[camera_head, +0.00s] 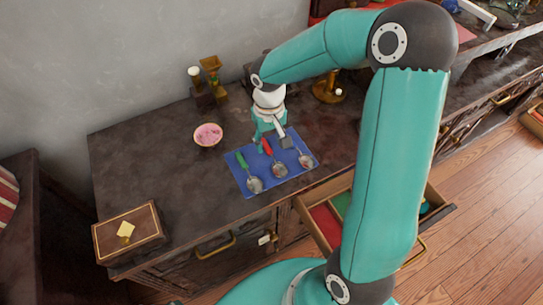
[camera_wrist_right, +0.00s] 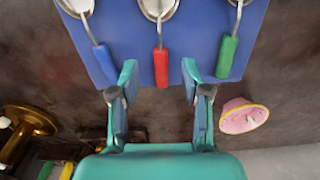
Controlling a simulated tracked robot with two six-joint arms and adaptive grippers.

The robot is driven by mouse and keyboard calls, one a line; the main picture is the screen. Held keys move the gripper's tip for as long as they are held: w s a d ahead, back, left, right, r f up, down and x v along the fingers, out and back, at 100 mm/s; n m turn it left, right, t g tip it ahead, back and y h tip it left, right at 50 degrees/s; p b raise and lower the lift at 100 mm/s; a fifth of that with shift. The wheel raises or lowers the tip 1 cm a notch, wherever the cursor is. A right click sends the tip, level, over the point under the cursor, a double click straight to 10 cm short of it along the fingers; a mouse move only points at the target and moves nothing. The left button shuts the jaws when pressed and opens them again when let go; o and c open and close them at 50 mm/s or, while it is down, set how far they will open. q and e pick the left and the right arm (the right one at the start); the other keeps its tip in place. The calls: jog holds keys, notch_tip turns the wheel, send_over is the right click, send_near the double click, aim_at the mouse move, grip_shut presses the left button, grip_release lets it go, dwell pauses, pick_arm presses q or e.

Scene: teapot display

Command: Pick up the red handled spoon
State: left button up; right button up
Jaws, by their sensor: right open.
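The red handled spoon (camera_head: 279,170) lies on a blue mat (camera_head: 250,188), between two other spoons. Its red handle (camera_wrist_right: 160,68) shows in the wrist view, pointing toward my right gripper. My right gripper (camera_head: 272,142) is open and empty, above the back edge of the mat near the handle. In the wrist view the handle appears between the two open fingertips (camera_wrist_right: 160,78). I cannot tell the exact height of the fingers above it. My left gripper is not in view.
A green handled spoon (camera_head: 255,185) lies left and a blue handled spoon (camera_head: 305,162) right on the mat. A pink-filled bowl (camera_head: 208,135) stands behind left. A wooden box (camera_head: 128,232) sits at the front left. An open drawer (camera_head: 325,222) juts out below.

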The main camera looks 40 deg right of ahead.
jog(key=shift+f, duration=1.4)
grip_shut()
jog(key=shift+r, duration=0.2)
